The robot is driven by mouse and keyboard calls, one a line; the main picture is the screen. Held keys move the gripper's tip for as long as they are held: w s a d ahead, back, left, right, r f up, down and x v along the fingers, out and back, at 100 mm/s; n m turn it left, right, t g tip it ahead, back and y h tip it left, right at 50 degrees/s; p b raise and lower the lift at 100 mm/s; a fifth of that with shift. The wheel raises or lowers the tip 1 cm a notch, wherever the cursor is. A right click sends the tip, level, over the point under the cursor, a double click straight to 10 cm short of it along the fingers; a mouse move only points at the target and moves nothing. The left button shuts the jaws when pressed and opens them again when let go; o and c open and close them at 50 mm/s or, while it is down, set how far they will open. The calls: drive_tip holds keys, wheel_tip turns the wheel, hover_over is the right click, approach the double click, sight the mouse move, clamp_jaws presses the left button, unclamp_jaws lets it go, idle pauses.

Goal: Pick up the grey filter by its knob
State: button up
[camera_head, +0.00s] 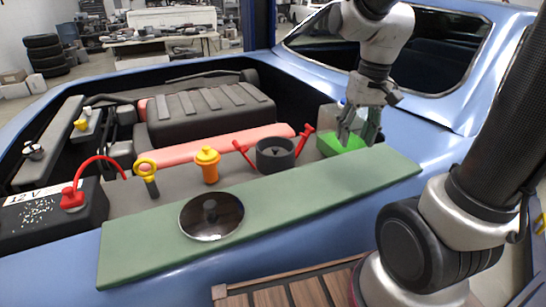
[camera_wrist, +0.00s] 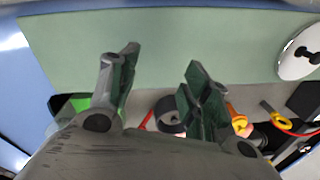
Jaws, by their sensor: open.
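A round, shiny grey disc with a dark knob (camera_head: 190,222) lies on the green mat, left of its middle; it is the only piece whose knob shows clearly, and I take it for the filter. It also shows at the right edge of the wrist view (camera_wrist: 290,66), partly cut off.
A dark grey open cylinder (camera_head: 275,161) stands between two red pieces behind the mat (camera_head: 330,183). An orange-yellow cap (camera_head: 208,166), a yellow ring handle (camera_head: 147,167) and a black battery (camera_head: 40,225) stand left. A green-bottomed container (camera_head: 328,146) is near my gripper.

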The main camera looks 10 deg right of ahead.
drive_tip(key=w+a+f+m+y, duration=0.1)
drive_tip(key=w+a+f+m, duration=0.1)
drive_tip(key=w+f+m, duration=0.4)
drive_tip(key=w+a+f+m, duration=0.2)
drive_tip(key=w+a+f, duration=0.1)
drive_tip(key=w, duration=0.5)
drive_tip(key=m+t+y, duration=0.2)
drive_tip(key=m, duration=1.3)
approach(275, 148)
drive_tip(key=f, duration=0.1)
drive_tip(key=shift+m, duration=0.3)
drive_tip(key=x, duration=0.8)
drive_tip(key=shift+a+r, duration=0.1)
clamp_jaws()
